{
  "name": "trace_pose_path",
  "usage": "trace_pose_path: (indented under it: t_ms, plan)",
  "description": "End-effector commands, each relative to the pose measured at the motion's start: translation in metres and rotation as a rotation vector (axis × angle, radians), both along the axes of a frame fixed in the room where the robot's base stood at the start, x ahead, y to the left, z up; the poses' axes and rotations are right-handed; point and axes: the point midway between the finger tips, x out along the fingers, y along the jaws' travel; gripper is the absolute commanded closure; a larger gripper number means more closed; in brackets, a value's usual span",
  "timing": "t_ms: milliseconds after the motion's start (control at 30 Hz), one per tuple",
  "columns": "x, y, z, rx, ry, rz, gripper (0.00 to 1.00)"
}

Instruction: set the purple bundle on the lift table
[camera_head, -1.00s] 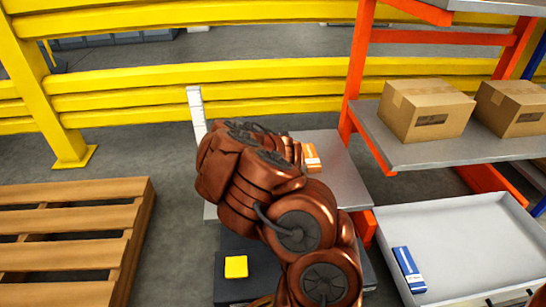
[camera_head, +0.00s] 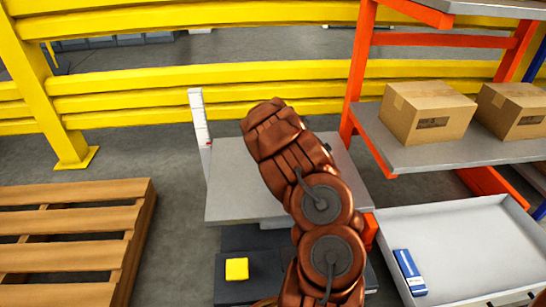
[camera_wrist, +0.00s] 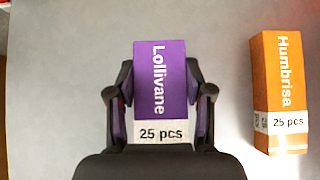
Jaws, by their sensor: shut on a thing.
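The purple bundle (camera_wrist: 160,85), marked "Lollivane" with a white "25 pcs" band, is between the two fingers of my gripper (camera_wrist: 160,103) in the wrist view. The fingers are shut on its sides. The grey top of the lift table (camera_head: 228,185) stands at the middle of the head view, and its plain grey surface (camera_wrist: 60,80) is below the bundle in the wrist view. I cannot tell whether the bundle touches it. My arm hides the gripper and bundle in the head view.
An orange bundle (camera_wrist: 280,90) marked "Humbrisa" stands right of the purple one, with a gap between. A white scale post (camera_head: 199,118) rises at the table's left. An orange-framed shelf with cartons (camera_head: 428,112) and a grey tray (camera_head: 460,235) are on the right.

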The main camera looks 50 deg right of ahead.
Motion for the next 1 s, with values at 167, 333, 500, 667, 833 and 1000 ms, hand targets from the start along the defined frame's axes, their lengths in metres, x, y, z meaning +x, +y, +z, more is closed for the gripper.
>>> trace_pose_path:
  t_ms: [167, 333, 500, 667, 833, 1000]
  plan:
    - [0.005, -0.003, -0.001, -0.002, 0.0, 0.0, 0.85]
    - [0.005, -0.004, -0.015, -0.003, 0.001, 0.001, 0.85]
    - [0.004, -0.004, -0.035, -0.002, 0.001, -0.001, 0.85]
    - [0.005, -0.004, -0.035, -0.003, 0.0, -0.001, 0.85]
    - [0.004, -0.004, -0.036, -0.002, 0.001, -0.001, 0.85]
    - [0.004, -0.004, -0.038, -0.002, 0.001, -0.001, 0.43]
